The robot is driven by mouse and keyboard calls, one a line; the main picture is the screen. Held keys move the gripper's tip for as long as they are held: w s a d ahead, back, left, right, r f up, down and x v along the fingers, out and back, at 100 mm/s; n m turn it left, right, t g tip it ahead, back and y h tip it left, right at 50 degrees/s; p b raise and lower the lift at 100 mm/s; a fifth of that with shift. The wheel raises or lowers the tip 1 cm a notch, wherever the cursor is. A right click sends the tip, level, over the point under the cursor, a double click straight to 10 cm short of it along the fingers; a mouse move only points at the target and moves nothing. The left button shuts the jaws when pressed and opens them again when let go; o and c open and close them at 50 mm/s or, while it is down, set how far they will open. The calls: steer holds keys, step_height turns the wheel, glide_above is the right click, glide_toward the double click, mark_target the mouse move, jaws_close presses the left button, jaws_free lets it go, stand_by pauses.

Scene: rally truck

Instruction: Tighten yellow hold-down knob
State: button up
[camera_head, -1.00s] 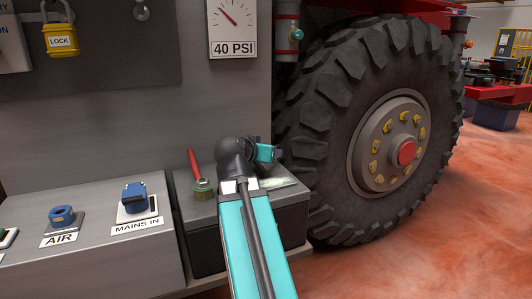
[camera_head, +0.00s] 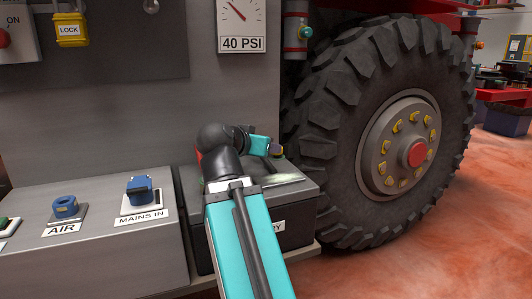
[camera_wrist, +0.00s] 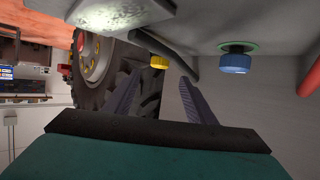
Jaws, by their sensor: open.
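The yellow hold-down knob (camera_wrist: 158,62) shows in the wrist view between and just beyond the tips of my two fingers, beside a dark bar. My gripper (camera_wrist: 160,74) is open, and I see nothing between its jaws; contact with the knob cannot be told. In the head view, my gripper (camera_head: 272,149) is over the right part of the dark battery box (camera_head: 297,215), near the truck tyre. A small yellowish spot (camera_head: 278,150) shows at its tip, probably the knob. My arm hides much of the box top.
A blue knob (camera_wrist: 236,62) on a green ring lies right of my fingers in the wrist view. The big tyre (camera_head: 315,140) stands close on the right. A grey panel with a blue mains socket (camera_head: 139,190) and air fitting (camera_head: 65,206) is left.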

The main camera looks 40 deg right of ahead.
steer(key=shift+b+v, duration=0.6)
steer(key=shift+v, duration=1.6)
